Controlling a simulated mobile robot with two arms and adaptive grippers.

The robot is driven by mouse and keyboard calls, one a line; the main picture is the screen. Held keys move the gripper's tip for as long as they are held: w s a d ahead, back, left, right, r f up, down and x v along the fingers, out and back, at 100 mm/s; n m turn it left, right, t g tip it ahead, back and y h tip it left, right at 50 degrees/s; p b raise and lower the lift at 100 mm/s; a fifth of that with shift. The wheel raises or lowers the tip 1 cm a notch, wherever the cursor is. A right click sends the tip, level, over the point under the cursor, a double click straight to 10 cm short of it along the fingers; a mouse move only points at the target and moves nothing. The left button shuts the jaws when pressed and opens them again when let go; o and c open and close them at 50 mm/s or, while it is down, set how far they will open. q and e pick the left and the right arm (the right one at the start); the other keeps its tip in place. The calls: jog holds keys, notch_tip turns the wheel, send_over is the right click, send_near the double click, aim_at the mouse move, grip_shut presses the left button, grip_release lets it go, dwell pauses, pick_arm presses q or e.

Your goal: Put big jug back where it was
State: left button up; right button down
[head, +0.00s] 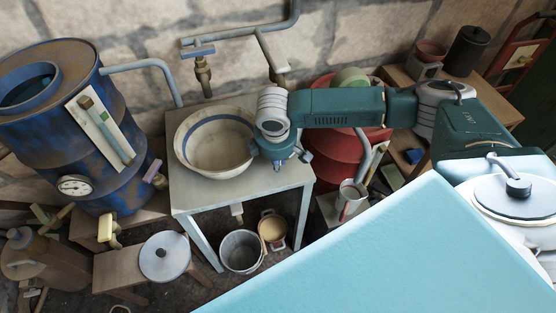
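I cannot pick out the big jug with certainty. A brown rounded vessel with a narrow neck (40,262) stands at the lower left and may be a jug. A grey mug-like container (350,197) with sticks in it stands right of the table. My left gripper is out of view.
The basin stands on a small grey table (250,198) below a tap (203,75). A blue barrel with a gauge (100,150) is at the left, a red barrel (345,155) behind my arm. A metal bucket (240,251) and a smaller pot (272,229) are under the table.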

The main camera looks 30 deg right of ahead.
jog(key=c, duration=1.7)
grip_release()
jog(key=shift+f, duration=0.1)
jog(key=v, duration=1.2)
